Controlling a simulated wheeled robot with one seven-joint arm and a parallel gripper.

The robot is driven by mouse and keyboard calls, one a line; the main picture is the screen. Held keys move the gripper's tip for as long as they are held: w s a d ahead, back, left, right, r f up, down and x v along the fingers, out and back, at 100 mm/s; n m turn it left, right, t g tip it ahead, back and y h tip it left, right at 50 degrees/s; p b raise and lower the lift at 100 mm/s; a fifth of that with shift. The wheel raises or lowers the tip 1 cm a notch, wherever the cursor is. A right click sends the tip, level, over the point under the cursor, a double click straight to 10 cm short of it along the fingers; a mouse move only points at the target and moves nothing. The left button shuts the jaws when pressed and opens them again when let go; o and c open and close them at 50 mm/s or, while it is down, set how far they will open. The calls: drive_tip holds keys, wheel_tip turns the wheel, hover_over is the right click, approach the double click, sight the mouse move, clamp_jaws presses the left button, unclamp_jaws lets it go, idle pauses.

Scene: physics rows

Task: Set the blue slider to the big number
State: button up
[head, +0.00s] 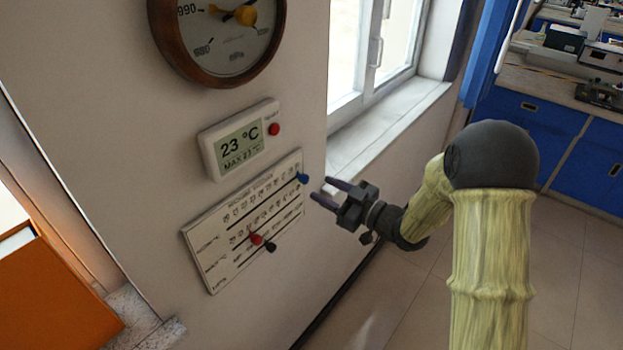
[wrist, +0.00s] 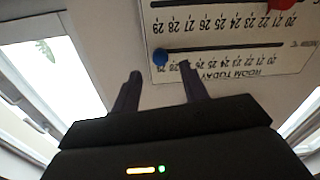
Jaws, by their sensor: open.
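The blue slider (head: 303,177) is a small round knob at the right end of the top track on the white wall board (head: 215,225). In the wrist view the board appears upside down, and the blue slider (wrist: 160,58) sits at the high end of its scale, around 28 or 29. My gripper (head: 320,190) is open and empty just right of the blue slider. In the wrist view its fingertips (wrist: 160,72) straddle the knob in the picture; contact cannot be told.
A red slider (head: 257,239) and a black slider (head: 271,247) sit on the lower tracks. The display has a red button (head: 274,129). A round gauge (head: 235,30) hangs above. A window sill (head: 390,130) lies right of the wall.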

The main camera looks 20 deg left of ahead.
sight(307, 181)
drive_tip(key=p+x, duration=0.1)
drive_tip(key=x, duration=0.4)
drive_tip(key=shift+a, duration=0.1)
drive_tip(key=shift+c, duration=0.2)
clamp_jaws()
